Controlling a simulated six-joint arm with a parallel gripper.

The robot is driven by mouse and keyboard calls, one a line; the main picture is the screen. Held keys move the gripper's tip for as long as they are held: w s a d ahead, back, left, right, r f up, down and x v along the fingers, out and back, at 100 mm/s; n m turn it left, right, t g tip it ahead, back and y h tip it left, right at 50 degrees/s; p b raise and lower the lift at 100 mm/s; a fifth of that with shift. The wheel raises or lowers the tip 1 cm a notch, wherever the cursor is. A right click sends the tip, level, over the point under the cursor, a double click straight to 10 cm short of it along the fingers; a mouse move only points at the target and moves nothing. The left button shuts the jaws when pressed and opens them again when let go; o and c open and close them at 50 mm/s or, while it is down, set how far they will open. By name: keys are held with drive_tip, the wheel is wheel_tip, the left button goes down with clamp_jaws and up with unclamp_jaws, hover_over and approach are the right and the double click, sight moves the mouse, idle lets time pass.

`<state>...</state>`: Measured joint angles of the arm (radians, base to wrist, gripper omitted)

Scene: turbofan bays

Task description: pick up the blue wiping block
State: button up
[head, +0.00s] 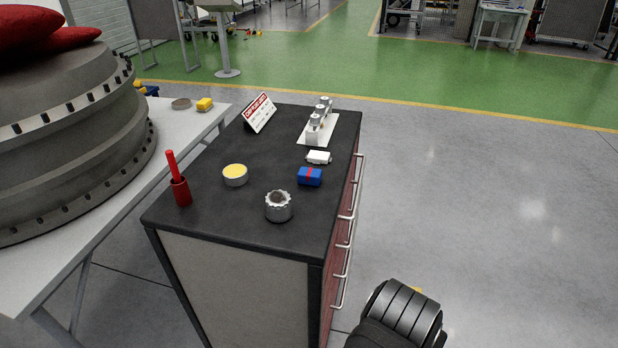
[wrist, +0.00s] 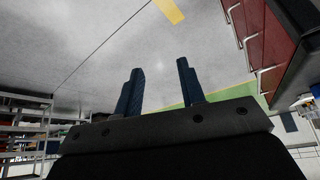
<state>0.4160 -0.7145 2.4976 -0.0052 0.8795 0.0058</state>
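The blue wiping block (head: 310,177), with a red band across it, lies on the black top of the drawer cabinet (head: 210,212), near its right edge. My gripper (wrist: 158,84) shows in the wrist view with two dark blue fingers spread apart and nothing between them. Beyond the fingers is grey floor, and the block is not in the wrist view. In the head view only a dark part of my arm shows at the bottom right, off the cabinet's right side; the fingers do not show there.
Around the block stand a ridged metal ring (head: 278,207), a yellow-topped tin (head: 235,175), a white item (head: 319,157) and a white plate with metal fittings (head: 318,128). Drawer handles project from the cabinet's right side.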

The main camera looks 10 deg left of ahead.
drive_tip(key=o, duration=0.6)
drive_tip(key=shift+c, duration=0.2)
